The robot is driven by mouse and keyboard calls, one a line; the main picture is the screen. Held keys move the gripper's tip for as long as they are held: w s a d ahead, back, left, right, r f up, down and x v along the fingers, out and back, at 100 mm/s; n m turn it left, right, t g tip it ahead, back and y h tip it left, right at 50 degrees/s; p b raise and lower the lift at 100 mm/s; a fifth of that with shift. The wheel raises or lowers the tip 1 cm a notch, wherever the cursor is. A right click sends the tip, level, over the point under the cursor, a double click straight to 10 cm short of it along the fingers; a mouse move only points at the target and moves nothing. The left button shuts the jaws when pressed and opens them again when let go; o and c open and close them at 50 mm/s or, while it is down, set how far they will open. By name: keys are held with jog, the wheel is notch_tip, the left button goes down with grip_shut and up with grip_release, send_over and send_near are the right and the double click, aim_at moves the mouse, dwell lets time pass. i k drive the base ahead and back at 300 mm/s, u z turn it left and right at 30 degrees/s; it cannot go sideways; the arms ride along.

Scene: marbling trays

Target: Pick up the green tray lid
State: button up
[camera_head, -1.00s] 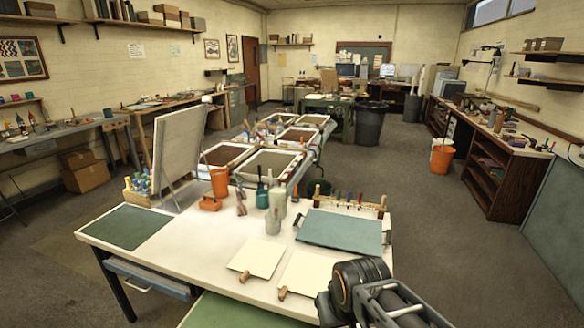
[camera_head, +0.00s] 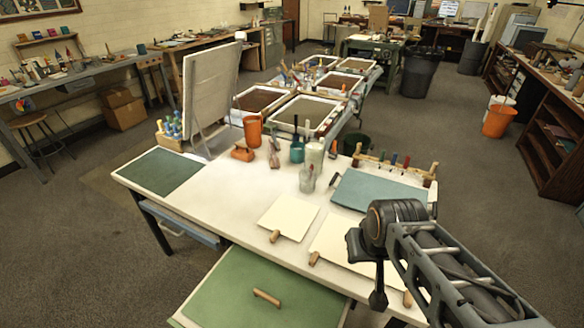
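A green tray lid (camera_head: 225,292) with a short wooden bar handle (camera_head: 267,297) lies flat at the bottom of the view, below and in front of the white table's front edge. Its near edge is cut off by the frame. My arm reaches in from the lower right. My gripper (camera_head: 378,299) appears as a small dark part hanging below the wrist, right of the lid and apart from its handle. Its fingers are too small and dark to tell whether they are open.
The white table (camera_head: 212,205) carries two cream boards (camera_head: 289,216), a teal panel (camera_head: 368,193), jars, and a rack of tools (camera_head: 398,168). A tilted board (camera_head: 210,85) stands at the left. Open floor (camera_head: 75,230) lies left of the table.

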aim_at(247, 290)
jog(key=k, duration=0.5)
jog(key=u, duration=2.25)
jog(key=i, duration=2.6)
jog(key=z, duration=3.5)
